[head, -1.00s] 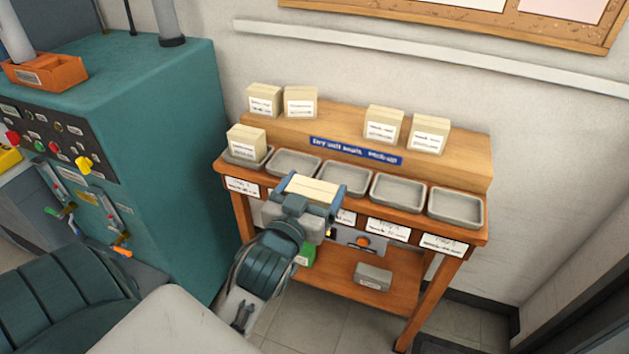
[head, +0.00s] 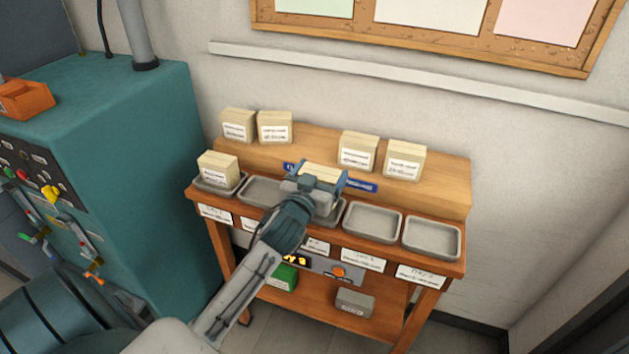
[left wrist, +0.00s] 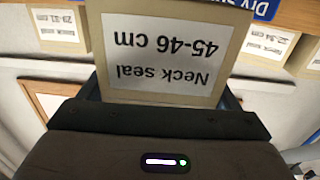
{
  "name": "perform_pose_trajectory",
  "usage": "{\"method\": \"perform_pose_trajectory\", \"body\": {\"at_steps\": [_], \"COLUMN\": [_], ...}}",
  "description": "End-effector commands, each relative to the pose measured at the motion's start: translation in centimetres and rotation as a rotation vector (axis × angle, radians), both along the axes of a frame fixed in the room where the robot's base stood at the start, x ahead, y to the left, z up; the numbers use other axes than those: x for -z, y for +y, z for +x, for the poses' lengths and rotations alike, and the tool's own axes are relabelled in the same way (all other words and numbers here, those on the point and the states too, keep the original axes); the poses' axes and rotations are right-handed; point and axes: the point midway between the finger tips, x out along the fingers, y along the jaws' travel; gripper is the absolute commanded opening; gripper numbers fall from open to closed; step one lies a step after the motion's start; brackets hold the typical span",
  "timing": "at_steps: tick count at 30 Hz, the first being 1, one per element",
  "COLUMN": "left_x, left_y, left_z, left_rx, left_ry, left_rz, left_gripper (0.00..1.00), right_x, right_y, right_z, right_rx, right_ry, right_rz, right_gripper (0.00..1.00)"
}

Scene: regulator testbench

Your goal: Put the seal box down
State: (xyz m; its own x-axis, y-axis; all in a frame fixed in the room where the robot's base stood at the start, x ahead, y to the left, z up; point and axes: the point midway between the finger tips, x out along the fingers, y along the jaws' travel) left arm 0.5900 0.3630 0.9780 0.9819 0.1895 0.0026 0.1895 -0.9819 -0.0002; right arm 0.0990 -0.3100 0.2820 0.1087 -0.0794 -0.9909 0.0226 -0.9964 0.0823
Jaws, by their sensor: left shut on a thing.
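My left gripper (head: 321,178) is shut on a cream seal box (head: 325,171), holding it over the middle of the tray row. In the left wrist view the box (left wrist: 165,50) shows a white label reading "Neck seal 45-46 cm", upside down. The gripper and box hide most of the middle grey tray (head: 330,213); I cannot tell how high the box is above it. The leftmost tray (head: 207,187) holds another seal box (head: 217,167). The second tray (head: 259,190), fourth tray (head: 372,222) and rightmost tray (head: 432,237) are empty. My right gripper is not in view.
Several seal boxes (head: 358,150) stand on the raised wooden shelf (head: 310,142) behind the trays, with a gap mid-shelf. A blue sign (head: 362,186) is on its front, partly hidden. A green box (head: 283,276) and a grey box (head: 354,303) sit below. A teal cabinet (head: 150,150) stands left.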

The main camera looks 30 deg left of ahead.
Motion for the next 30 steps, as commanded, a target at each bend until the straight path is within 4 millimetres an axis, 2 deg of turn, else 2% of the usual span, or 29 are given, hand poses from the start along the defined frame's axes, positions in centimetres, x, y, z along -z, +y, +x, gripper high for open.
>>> {"method": "perform_pose_trajectory", "body": {"at_steps": [8, 21, 22, 24, 30], "left_x": [3.3, 4.1, 4.0, 3.9, 3.9], "left_y": [0.0, 0.0, 0.0, 0.0, 0.0], "left_z": [0.1, 0.1, 0.1, 0.1, 0.1], "left_rx": [0.0, 0.001, 0.001, 0.001, 0.001], "left_ry": [0.003, 0.0, 0.001, 0.001, 0.001], "left_rz": [-0.001, 0.0, 0.0, 0.0, 0.0], "left_gripper": [0.6, 0.59, 0.88, 1.0, 1.0], "right_x": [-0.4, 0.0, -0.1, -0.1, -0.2], "right_y": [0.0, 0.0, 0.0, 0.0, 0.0], "right_z": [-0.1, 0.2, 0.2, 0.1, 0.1], "right_rx": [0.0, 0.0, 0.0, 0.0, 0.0], "right_ry": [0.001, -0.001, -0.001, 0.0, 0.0], "right_rz": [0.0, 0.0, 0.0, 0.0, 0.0], "right_gripper": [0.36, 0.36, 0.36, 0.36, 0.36]}}
